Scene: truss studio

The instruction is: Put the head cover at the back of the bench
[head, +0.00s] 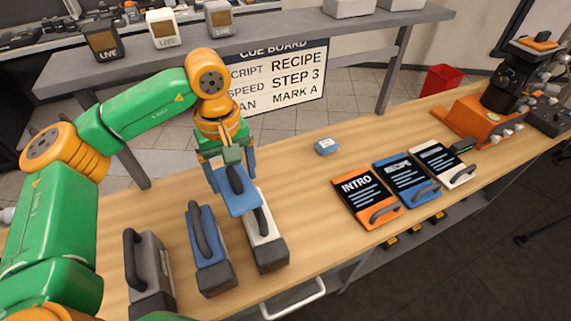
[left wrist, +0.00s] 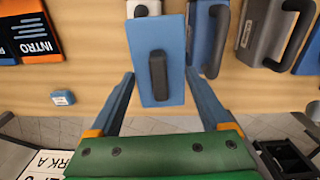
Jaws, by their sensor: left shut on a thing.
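The head cover appears to be the blue flat block with a dark upright handle (head: 238,205); no label shows on it. It also fills the upper middle of the left wrist view (left wrist: 160,28). My left gripper (head: 229,172) is shut on it, with one finger at each side. The cover is held above the wooden bench (head: 300,195), close to the white handled block, and overlaps it in the head view. I cannot tell whether they touch. The back of the bench is its far edge, near the sign. My right gripper is not in view.
Grey (head: 153,275), blue (head: 213,262) and white (head: 268,248) handled blocks stand at the left front. A small blue labelled box (head: 326,146) sits near the back. The bench's middle is clear; a shelf (head: 290,30) stands behind.

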